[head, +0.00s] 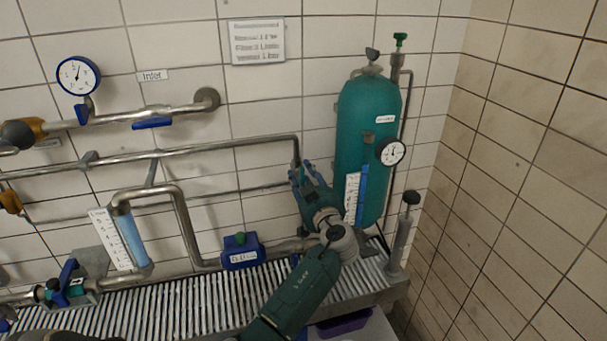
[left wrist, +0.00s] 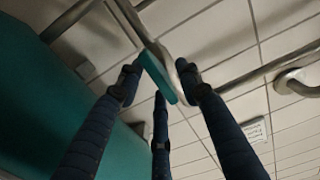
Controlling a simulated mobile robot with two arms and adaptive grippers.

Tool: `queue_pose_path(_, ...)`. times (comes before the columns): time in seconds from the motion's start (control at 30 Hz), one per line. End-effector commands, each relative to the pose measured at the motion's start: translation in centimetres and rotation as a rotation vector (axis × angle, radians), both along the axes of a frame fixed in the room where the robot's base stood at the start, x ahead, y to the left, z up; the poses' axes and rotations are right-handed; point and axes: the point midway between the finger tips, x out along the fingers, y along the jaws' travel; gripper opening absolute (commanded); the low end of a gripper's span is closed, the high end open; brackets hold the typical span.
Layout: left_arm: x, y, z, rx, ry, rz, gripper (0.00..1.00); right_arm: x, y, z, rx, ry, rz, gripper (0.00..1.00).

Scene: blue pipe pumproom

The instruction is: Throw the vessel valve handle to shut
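The green vessel (head: 368,125) stands upright at the right end of the bench in the head view. My left gripper (head: 300,172) reaches up to the pipe end just left of it. In the left wrist view, a flat teal handle (left wrist: 158,77) on a pale pipe fitting lies between the fingertips of my left gripper (left wrist: 158,82). The three dark blue fingers are spread around the handle, with gaps at the sides; I cannot tell whether any finger touches it. In the head view the gripper hides this handle. My right gripper is not in view.
Pipes run along the tiled wall, with a pressure gauge (head: 77,75) at upper left. A blue valve box (head: 241,252) sits left of my arm. A gauge (head: 391,152) and a thin side pipe are on the vessel. A tiled side wall (head: 520,170) closes the right.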

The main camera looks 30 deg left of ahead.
Motion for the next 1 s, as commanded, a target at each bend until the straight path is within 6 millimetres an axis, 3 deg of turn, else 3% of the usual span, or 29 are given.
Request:
queue_pose_path(0.17,0.0,0.0,0.0,0.000,0.000,0.000,0.33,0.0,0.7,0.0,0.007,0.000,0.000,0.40)
queue_pose_path(0.33,0.0,0.0,0.0,0.001,0.001,-0.001,0.00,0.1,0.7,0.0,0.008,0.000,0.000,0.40)
queue_pose_path(0.67,0.0,-0.1,-0.1,0.012,0.014,-0.001,0.00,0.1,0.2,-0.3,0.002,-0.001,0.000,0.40)
queue_pose_path(1.0,0.1,-0.2,-0.5,0.130,0.153,-0.001,0.00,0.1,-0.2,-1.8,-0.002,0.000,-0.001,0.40)
